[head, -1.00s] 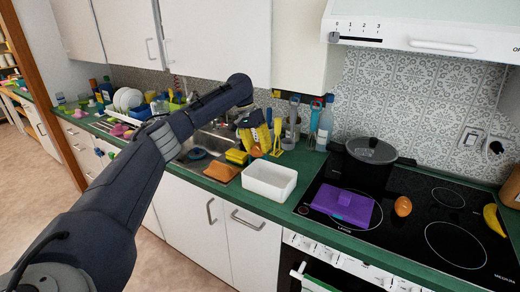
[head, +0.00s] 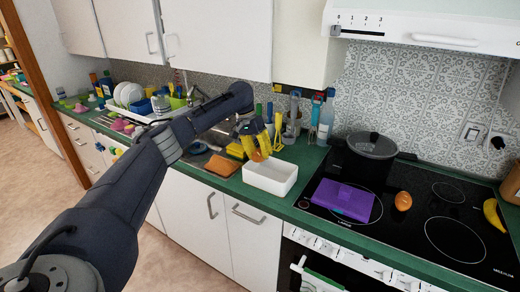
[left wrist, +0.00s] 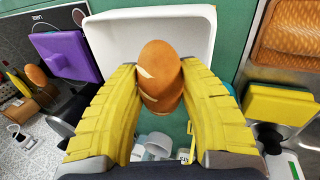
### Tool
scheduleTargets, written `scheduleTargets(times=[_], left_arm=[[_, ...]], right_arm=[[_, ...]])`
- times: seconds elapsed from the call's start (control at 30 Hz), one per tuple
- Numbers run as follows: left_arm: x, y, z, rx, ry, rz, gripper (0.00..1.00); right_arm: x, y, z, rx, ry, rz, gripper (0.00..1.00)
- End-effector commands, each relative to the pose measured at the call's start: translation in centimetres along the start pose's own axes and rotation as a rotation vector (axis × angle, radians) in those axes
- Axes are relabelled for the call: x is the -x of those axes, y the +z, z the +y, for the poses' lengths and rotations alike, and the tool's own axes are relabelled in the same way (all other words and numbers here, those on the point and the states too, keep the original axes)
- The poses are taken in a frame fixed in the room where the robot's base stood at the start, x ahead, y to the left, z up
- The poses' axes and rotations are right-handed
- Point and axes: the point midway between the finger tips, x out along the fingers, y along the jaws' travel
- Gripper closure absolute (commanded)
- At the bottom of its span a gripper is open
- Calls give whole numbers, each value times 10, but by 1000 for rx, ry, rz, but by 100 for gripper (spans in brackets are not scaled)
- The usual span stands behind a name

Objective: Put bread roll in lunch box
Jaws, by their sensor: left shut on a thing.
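The bread roll (left wrist: 160,72) is brown with pale score marks and sits between the yellow fingers of my left gripper (head: 260,146), which is shut on it. In the head view the roll (head: 256,156) shows just above the back edge of an open white box (head: 268,187), which I take for the lunch box. In the left wrist view the white box (left wrist: 100,35) lies beyond the roll, which overlaps its near edge. The box looks empty where I can see. My right gripper is not in view.
A purple case (head: 342,200), another brown rounded item (head: 403,201), a black pot (head: 369,160) and a banana (head: 493,215) are on the stove. An orange-brown slab (head: 222,166) and a yellow sponge (head: 236,150) lie left of the box. Utensils and bottles stand behind.

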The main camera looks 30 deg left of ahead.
Motion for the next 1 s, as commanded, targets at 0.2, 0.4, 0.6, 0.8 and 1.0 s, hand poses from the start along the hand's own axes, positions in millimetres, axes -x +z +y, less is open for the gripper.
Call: scheduleTargets(times=[0.2, 0.4, 0.6, 0.8, 1.0], left_arm=[[-18, 0, -6, 0, 1, -1, 91], [-30, 0, -10, -1, 0, 0, 91], [-38, 0, -13, 0, 0, 0, 91], [-42, 0, -15, -1, -1, 0, 91], [-44, 1, -16, -1, -2, -2, 91]], right_arm=[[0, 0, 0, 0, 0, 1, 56], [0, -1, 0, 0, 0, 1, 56], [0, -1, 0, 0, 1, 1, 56], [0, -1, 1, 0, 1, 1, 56], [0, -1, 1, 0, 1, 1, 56]])
